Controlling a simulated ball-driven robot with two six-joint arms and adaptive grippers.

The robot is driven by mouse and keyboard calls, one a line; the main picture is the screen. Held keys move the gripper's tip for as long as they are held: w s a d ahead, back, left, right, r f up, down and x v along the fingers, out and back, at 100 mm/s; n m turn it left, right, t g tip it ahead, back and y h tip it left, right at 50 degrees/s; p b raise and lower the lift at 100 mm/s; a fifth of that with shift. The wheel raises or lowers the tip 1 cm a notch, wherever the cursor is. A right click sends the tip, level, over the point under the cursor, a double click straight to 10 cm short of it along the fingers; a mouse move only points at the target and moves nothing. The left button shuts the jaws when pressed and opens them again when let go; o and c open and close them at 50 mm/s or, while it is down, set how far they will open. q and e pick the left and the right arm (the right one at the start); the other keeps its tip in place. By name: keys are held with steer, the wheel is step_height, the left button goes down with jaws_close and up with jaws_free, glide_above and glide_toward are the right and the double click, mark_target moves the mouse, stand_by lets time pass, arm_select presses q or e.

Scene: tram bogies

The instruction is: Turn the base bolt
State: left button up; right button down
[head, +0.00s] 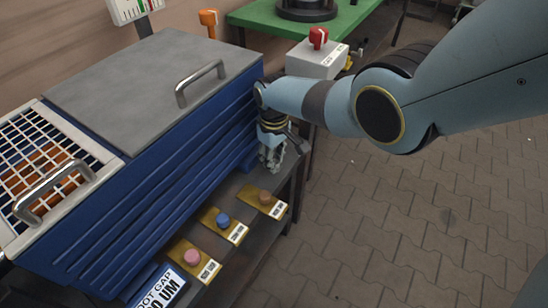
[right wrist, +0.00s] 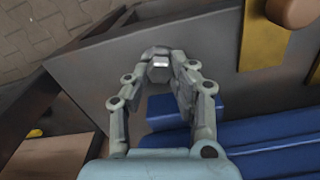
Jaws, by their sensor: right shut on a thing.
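The base bolt (right wrist: 160,65) is a grey bolt head between the fingertips of my right gripper (right wrist: 159,72) in the right wrist view. The fingers are shut on it from both sides. In the head view my right gripper (head: 271,160) points down at the right end of the blue ribbed cabinet (head: 170,165), over the grey ledge. The bolt is hidden there by the fingers. My left gripper is not in view.
Brass plates with a brown knob (head: 265,197), a blue knob (head: 223,219) and a pink knob (head: 192,257) lie along the ledge near my right gripper. A white box with a red knob (head: 318,37) stands behind it. Paved floor (head: 410,220) is clear at the right.

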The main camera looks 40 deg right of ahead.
stand_by(0.5)
steer(key=c, duration=1.4)
jaws_free()
step_height(320, 180, up, 12)
steer(key=shift+m+t+h, duration=0.4)
steer(key=shift+m, duration=0.4)
steer(key=shift+s+d+f, duration=0.1)
steer(key=shift+s+f, duration=5.3)
steer(key=shift+s, duration=2.45)
steer(key=shift+s+f, duration=5.35)
steer(key=shift+s, duration=2.55)
steer(key=shift+s+d+f, duration=0.1)
steer(key=shift+s+f, duration=5.3)
steer(key=shift+s, duration=2.45)
